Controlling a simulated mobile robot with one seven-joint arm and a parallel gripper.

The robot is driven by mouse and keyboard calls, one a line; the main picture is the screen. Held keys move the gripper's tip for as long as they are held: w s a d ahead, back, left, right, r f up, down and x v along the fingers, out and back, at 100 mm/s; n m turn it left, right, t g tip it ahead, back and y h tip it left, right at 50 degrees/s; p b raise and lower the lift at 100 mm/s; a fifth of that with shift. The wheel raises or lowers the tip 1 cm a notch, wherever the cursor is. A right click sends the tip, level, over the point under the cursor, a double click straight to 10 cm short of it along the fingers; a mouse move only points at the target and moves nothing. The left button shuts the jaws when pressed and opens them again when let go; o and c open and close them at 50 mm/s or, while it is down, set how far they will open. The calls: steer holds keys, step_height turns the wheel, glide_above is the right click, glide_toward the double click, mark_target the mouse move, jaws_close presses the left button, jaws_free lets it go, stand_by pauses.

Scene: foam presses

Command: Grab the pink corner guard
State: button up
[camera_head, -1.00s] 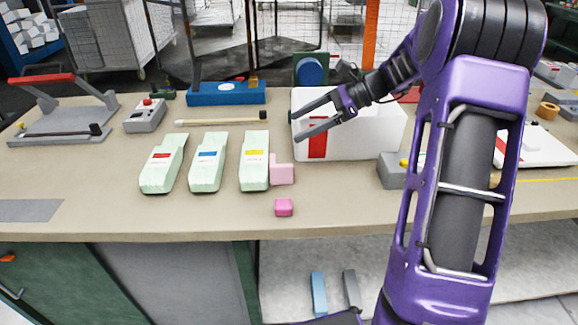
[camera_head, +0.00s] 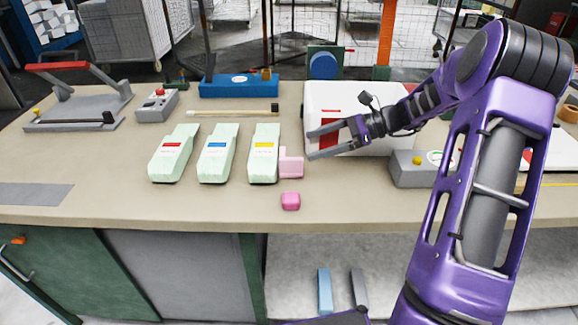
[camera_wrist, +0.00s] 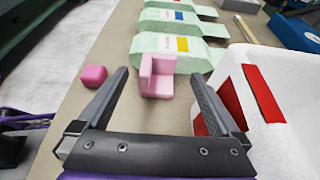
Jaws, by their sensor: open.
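The light pink corner guard (camera_head: 291,163) stands on the bench, just right of the pale green piece with the yellow label. In the wrist view the L-shaped corner guard (camera_wrist: 157,77) lies ahead of and between my open fingers. My gripper (camera_head: 311,145) is open and empty, above and to the right of the guard in the head view. Both fingers of my gripper (camera_wrist: 165,84) show in the wrist view, and neither appears to touch the guard. A darker pink block (camera_head: 291,201) sits near the bench's front edge; it shows left of the left finger in the wrist view (camera_wrist: 94,75).
Several pale green pieces, one with a yellow label (camera_head: 264,154), stand in a row left of the guard. A white box with red marks (camera_head: 385,108) stands close behind and right. A grey control box (camera_head: 411,168) is further right.

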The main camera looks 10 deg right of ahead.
mark_target(291, 162)
steer(key=x, duration=0.6)
steer(key=shift+a+f+b, duration=0.1)
steer(key=shift+b, duration=0.25)
steer(key=shift+c, duration=0.3)
steer(key=c, duration=1.2)
